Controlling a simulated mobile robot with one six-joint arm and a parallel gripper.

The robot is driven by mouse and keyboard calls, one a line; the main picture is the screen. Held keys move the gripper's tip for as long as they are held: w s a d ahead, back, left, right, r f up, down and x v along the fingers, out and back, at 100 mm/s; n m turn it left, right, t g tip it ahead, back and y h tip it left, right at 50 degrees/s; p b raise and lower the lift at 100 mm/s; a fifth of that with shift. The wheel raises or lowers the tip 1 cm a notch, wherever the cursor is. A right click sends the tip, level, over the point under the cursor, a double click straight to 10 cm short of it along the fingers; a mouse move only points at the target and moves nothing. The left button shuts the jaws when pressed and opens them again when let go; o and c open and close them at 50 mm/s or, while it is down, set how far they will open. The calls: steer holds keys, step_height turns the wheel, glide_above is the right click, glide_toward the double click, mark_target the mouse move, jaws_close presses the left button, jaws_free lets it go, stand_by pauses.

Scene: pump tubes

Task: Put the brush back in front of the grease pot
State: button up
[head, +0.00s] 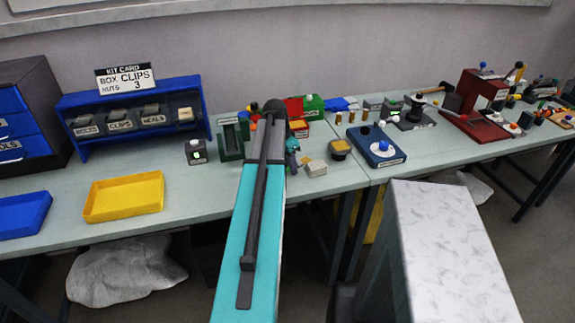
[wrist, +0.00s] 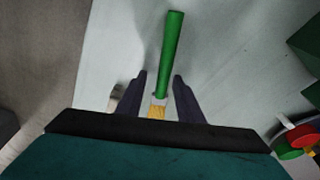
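The brush (wrist: 170,60) lies on the pale bench top in the wrist view, with a green handle, a pale ferrule and yellow bristles toward me. My gripper (wrist: 159,82) is open, its two dark fingers on either side of the brush near the ferrule, with a gap on each side. In the head view, my gripper (head: 292,163) is small beside my teal arm, and I cannot make out the brush there. A dark round pot with a yellowish top (head: 340,148), probably the grease pot, stands to the right of my gripper.
A small pale-topped block (head: 315,168) sits near my gripper. A blue fixture (head: 376,146) stands further right, and a yellow tray (head: 124,196) lies at left. In the wrist view, red and green round parts (wrist: 298,140) lie at right. The bench's front edge is close.

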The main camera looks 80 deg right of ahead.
step_height(320, 180, up, 12)
steer(key=w+a+b, duration=0.1)
steer(key=w, duration=0.1)
steer(key=shift+a+f+b, duration=0.15)
steer(key=shift+a+b, duration=0.15)
steer(key=shift+b, duration=0.1)
stand_by(0.9)
